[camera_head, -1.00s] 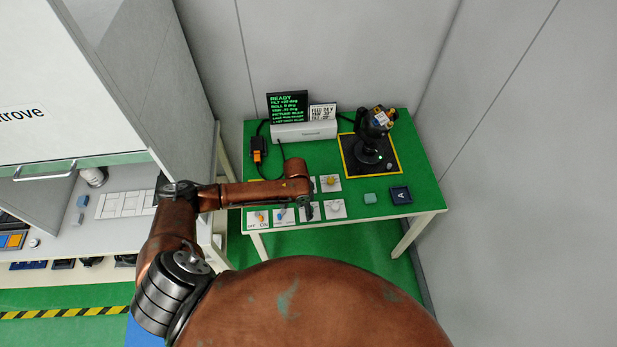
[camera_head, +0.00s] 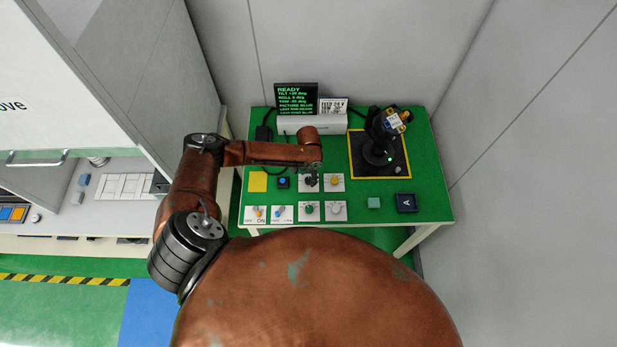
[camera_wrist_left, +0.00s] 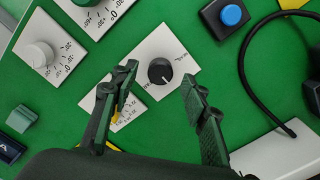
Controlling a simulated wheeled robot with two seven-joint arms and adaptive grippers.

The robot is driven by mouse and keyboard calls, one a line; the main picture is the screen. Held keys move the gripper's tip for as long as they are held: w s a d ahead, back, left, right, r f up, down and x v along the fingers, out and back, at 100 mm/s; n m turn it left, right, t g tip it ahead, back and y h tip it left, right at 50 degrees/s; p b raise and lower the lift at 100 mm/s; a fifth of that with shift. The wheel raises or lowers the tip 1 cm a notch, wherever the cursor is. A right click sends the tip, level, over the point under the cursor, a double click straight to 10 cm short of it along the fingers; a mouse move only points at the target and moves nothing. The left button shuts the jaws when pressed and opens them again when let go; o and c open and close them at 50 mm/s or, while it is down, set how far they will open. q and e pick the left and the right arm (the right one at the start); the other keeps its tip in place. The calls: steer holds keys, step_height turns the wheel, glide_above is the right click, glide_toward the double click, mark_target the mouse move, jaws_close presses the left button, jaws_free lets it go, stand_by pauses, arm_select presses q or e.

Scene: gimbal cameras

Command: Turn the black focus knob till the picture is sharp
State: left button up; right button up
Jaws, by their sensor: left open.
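The black focus knob (camera_wrist_left: 161,72) sits on a white plate with a scale in the left wrist view. My left gripper (camera_wrist_left: 158,76) is open, with its two fingers on either side of the knob in that view. Whether they touch it or hover above it cannot be told. The dark screen (camera_head: 296,99) shows green text starting with READY; one line appears to say the picture is blurred. My right gripper is not in view.
A yellow knob (camera_head: 336,181) is just right of the gripper. A blue button (camera_head: 284,182) is to its left. A front row includes a green knob (camera_head: 309,209) and a white knob (camera_head: 336,209). The black gimbal camera (camera_head: 384,137) stands at the back right.

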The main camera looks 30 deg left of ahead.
arm_select(q)
steer(key=shift+f, duration=1.1)
steer(key=c, duration=1.1)
jaws_close()
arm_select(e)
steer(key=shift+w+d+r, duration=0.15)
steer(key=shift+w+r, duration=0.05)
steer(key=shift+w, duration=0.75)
